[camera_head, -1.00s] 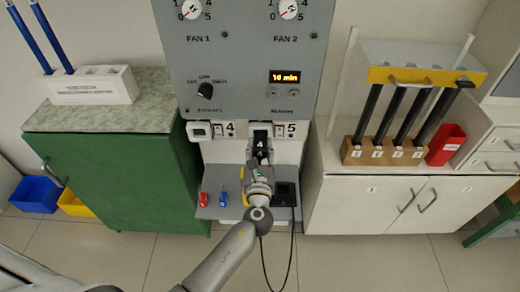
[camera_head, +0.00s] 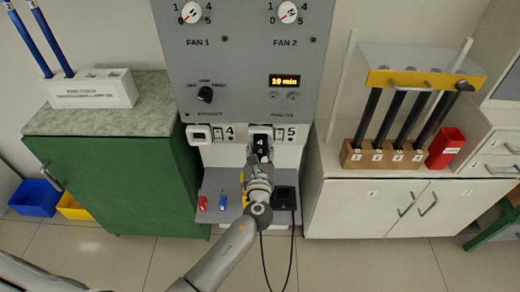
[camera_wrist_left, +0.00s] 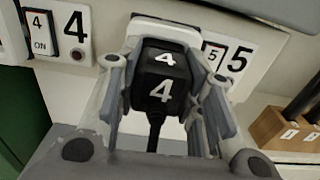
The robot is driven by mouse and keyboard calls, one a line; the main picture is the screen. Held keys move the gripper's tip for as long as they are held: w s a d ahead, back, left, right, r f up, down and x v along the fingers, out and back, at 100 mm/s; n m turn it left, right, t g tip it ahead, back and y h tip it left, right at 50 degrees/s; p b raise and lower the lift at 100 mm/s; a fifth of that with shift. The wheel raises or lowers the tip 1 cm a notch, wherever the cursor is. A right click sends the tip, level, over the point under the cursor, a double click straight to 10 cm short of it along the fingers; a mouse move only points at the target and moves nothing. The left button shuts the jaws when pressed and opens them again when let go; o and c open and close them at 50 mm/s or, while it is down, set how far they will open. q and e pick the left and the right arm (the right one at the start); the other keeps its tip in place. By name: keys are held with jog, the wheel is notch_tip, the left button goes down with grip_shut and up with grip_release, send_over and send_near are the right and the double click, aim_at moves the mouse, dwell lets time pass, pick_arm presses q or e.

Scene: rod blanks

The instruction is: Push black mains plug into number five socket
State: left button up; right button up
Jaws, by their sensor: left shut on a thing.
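The black mains plug (camera_wrist_left: 160,78), marked 4 on its faces, is between the fingers of my left gripper (camera_wrist_left: 165,95). The gripper is shut on it, one finger along each side, and the cable hangs down. In the head view the plug (camera_head: 261,143) is in front of the number five socket panel (camera_head: 280,145), left of the 5 label and its switch. It also shows in the wrist view (camera_wrist_left: 222,57). The socket holes are hidden behind the plug; I cannot tell whether its pins are in. My right gripper is not in view.
The number 4 socket panel (camera_head: 200,133) is to the left. Below is a grey shelf (camera_head: 215,214) with a red piece (camera_head: 202,203), a blue piece (camera_head: 222,201) and a black block (camera_head: 285,197). A wooden rod holder (camera_head: 380,157) stands right, a green cabinet (camera_head: 110,185) left.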

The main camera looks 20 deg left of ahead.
pick_arm(q)
jog(key=shift+w+a+r, duration=0.1)
jog(key=shift+w+a, duration=0.05)
jog(key=shift+w, duration=0.25)
jog(key=o, duration=1.2)
jog(key=v, duration=1.2)
